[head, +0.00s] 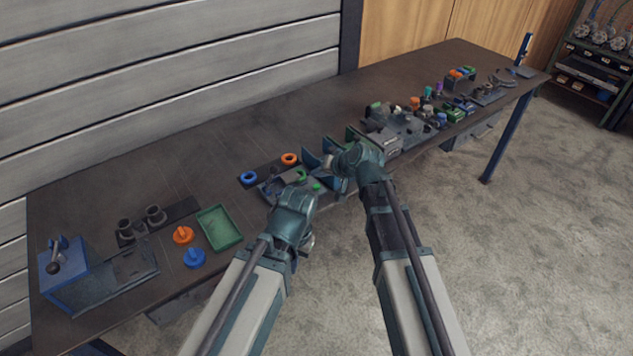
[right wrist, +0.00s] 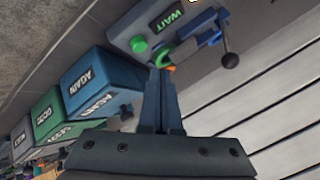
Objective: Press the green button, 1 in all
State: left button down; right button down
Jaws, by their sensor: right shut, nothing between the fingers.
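The green button (right wrist: 139,44) is a round knob on a grey box with a sign reading WAIT (right wrist: 170,18) in the right wrist view. In the head view a small green spot that looks like it (head: 316,187) shows between my two wrists. My right gripper (right wrist: 160,72) is shut and empty. Its tips appear below and right of the button in the wrist view, apart from it in the picture. In the head view my right gripper (head: 330,160) is partly hidden by its wrist. My left gripper (head: 308,243) is mostly hidden behind its arm.
A green C-shaped part (right wrist: 163,51) and a black-knobbed lever (right wrist: 230,60) are beside the button. Blue AGAIN (right wrist: 95,85) and green GOOD (right wrist: 48,118) bins stand left of my right fingers. A green tray (head: 220,228) lies farther left on the dark table (head: 110,190).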

notch_tip(320, 180, up, 3)
jog(key=shift+f+p, duration=0.1)
jog(key=shift+p, duration=0.9)
jog(key=s+d+f+n+g+h, duration=0.1)
jog(key=s+f+g+h, duration=0.1)
jog(key=s, duration=0.6)
jog(key=s+d+f+n+g+h, duration=0.2)
jog(key=s+h, duration=0.1)
jog(key=s, duration=0.6)
jog(key=s+d+f+n+g+h, duration=0.1)
jog(key=s+d+f+g+h, duration=0.1)
jog(key=s, duration=0.6)
jog(key=shift+s+d+f+g+h, duration=0.25)
jog(key=shift+s+f+g+h, duration=0.1)
jog(key=shift+g, duration=0.25)
